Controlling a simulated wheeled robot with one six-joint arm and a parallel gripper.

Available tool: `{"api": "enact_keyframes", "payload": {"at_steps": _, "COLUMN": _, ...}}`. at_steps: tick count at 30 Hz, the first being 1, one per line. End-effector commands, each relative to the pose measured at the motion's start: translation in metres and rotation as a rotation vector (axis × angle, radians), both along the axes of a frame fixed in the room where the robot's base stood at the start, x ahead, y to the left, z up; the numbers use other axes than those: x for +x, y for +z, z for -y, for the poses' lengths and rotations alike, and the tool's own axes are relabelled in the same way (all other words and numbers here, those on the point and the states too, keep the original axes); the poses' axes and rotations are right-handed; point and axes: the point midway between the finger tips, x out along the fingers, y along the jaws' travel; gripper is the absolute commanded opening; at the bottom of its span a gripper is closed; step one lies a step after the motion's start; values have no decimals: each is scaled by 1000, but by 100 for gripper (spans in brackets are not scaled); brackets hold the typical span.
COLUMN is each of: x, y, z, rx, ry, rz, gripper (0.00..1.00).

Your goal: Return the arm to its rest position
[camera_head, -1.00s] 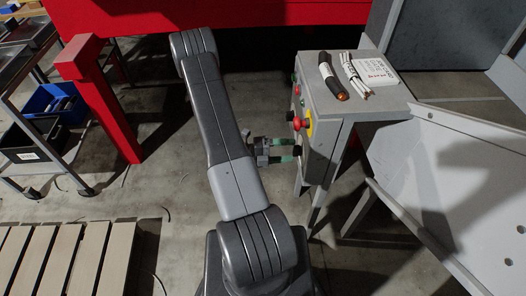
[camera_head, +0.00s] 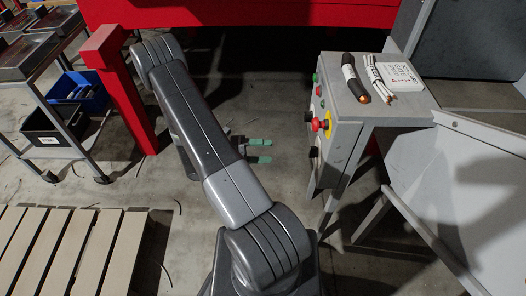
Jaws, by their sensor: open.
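My arm reaches up and to the left from the bottom middle of the view, bent at its far joint. My gripper (camera_head: 260,151) shows to the right of the arm, with two green-tipped fingers pointing right. The fingers are apart with nothing between them. They are left of the grey control box (camera_head: 345,108) and clear of it. Part of the gripper body is hidden behind my arm.
A red button (camera_head: 312,126) faces my gripper. A red post (camera_head: 125,90), a cart with bins (camera_head: 60,125) and a pallet (camera_head: 70,245) stand left. A grey chute (camera_head: 460,190) is right.

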Motion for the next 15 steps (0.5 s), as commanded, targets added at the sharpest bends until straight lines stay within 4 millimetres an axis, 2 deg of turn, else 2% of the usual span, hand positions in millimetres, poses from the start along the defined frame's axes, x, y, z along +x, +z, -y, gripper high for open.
{"api": "enact_keyframes", "payload": {"at_steps": 15, "x": 0, "y": 0, "z": 4, "rx": -1, "ry": -1, "rz": -1, "gripper": 68}}
